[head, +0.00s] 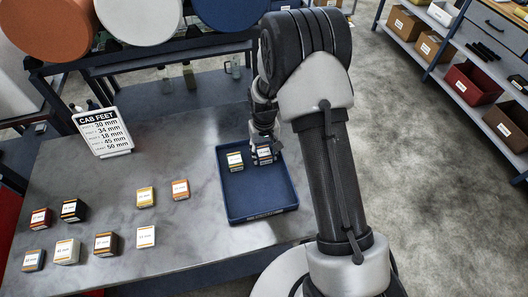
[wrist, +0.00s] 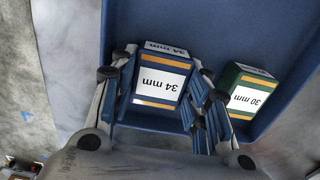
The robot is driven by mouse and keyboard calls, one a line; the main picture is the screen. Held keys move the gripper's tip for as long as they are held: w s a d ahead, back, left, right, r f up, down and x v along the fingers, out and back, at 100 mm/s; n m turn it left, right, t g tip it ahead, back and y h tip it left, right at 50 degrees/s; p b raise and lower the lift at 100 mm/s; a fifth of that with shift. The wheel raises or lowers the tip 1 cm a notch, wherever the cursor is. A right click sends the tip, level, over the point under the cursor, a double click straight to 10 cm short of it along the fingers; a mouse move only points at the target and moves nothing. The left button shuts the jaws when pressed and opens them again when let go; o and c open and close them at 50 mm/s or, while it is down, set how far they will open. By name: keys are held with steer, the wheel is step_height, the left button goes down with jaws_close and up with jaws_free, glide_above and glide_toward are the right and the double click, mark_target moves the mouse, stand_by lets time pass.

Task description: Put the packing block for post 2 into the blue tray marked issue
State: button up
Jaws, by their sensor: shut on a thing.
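The tray's front marking is too small to read.
A green block labelled 30 mm (wrist: 247,94) stands in the tray close beside the held block; it also shows in the head view (head: 235,161). Several other labelled blocks, such as an orange one (head: 180,189), stand on the grey table (head: 190,235). The tray's front half is empty.

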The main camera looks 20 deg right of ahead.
steer(key=o, duration=0.8)
steer(key=shift+f, duration=0.1)
step_height(320, 180, up, 12)
steer(key=p, duration=0.3)
step_height(320, 180, up, 11)
steer(key=t, duration=0.1)
glide_above(264, 152)
steer(key=s, duration=0.4)
steer(key=s+r+t, duration=0.1)
steer(key=s+r, duration=0.3)
steer(key=s, duration=0.4)
steer(key=s+r+t, duration=0.1)
steer(key=s+r, duration=0.3)
steer(key=s, duration=0.4)
steer(key=s+r+t, duration=0.1)
steer(key=s+r, duration=0.3)
steer(key=s, duration=0.4)
steer(key=shift+r+t, duration=0.1)
steer(key=shift+t, duration=0.2)
